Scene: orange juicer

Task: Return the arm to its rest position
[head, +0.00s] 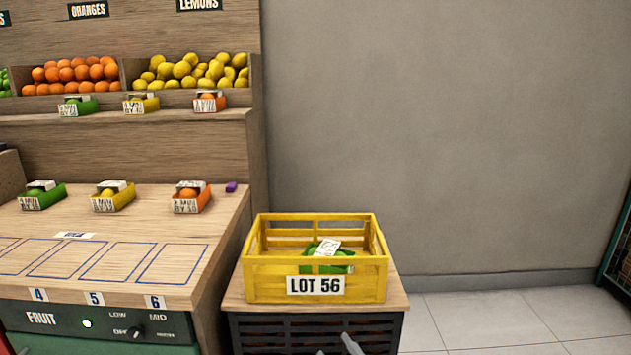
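Only grey tips of what appears to be my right gripper (337,348) show at the bottom edge, in front of the dark crate under the yellow crate. The rest of that arm is out of view, and I cannot tell whether the gripper is open or shut. They are apart from the yellow crate (264,282) labelled LOT 56. A green box with a white label (327,252) lies inside that crate. My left gripper is not in view.
The yellow crate stands on a wooden top (397,291) over a dark slatted crate (250,330). At left, a wooden counter (215,225) holds small green, yellow and orange boxes and blue outlined, empty slots. Oranges (75,72) and lemons (200,72) fill shelf bins. Floor at right is clear.

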